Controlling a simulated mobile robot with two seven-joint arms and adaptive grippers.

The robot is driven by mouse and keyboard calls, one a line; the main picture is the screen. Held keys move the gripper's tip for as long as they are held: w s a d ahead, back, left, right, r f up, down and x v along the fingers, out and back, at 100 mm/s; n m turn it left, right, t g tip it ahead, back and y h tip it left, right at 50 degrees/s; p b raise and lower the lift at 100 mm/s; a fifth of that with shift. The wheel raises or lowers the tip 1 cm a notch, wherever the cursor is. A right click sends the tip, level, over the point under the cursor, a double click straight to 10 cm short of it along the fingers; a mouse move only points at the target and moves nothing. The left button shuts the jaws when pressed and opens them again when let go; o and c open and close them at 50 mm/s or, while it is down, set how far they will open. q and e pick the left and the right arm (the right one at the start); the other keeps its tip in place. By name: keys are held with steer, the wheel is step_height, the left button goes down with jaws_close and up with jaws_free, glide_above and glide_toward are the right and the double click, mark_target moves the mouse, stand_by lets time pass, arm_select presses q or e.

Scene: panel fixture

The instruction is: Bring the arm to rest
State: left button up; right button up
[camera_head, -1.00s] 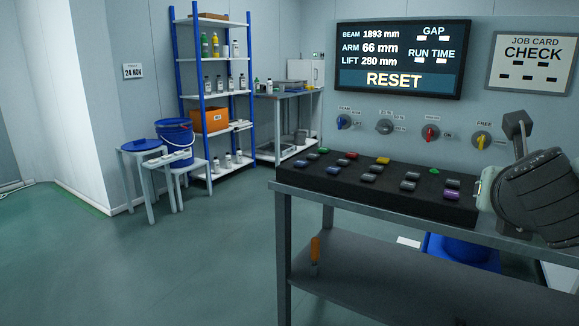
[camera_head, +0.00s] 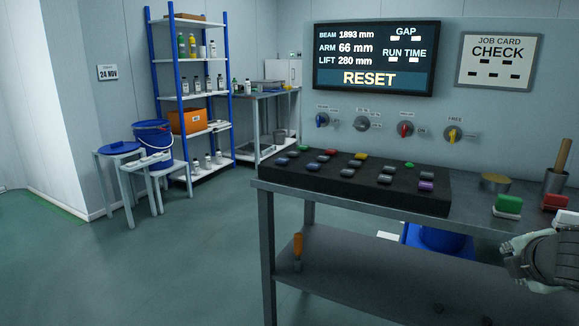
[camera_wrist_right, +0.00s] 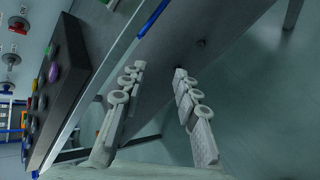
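My right gripper (camera_head: 512,265) is at the right edge of the head view, beside the front edge of the bench (camera_head: 355,200) and lower than the bench top in the picture. In the right wrist view its two grey fingers (camera_wrist_right: 159,70) are spread apart with nothing between them, so it is open and empty. The black button panel (camera_head: 350,182) lies on the bench to its left; it also shows at the left of the right wrist view (camera_wrist_right: 65,90). My left gripper is not in view.
A screen (camera_head: 376,60) reading RESET hangs behind. A blue bucket (camera_head: 153,143) stands left. The floor at left is clear.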

steer(key=s+a+f+m+g+y, duration=0.15)
steer(key=s+f+m, duration=0.35)
steer(key=f, duration=0.7)
steer(key=s+a+f+m+g, duration=0.15)
steer(key=s+f+m, duration=0.35)
steer(key=f, duration=0.7)
steer(key=s+a+f+m+g+y, duration=0.1)
steer(key=s+a+f+m, duration=0.1)
steer(key=s+a+f, duration=0.2)
steer(key=s+a+f+m+g+y, duration=0.1)
steer(key=s+a+f+m+y, duration=0.1)
steer(key=s+a+f, duration=0.3)
steer(key=a+f+m, duration=0.1)
steer(key=a+f, duration=0.3)
steer(key=a, duration=0.3)
steer(key=shift+f+g, duration=0.4)
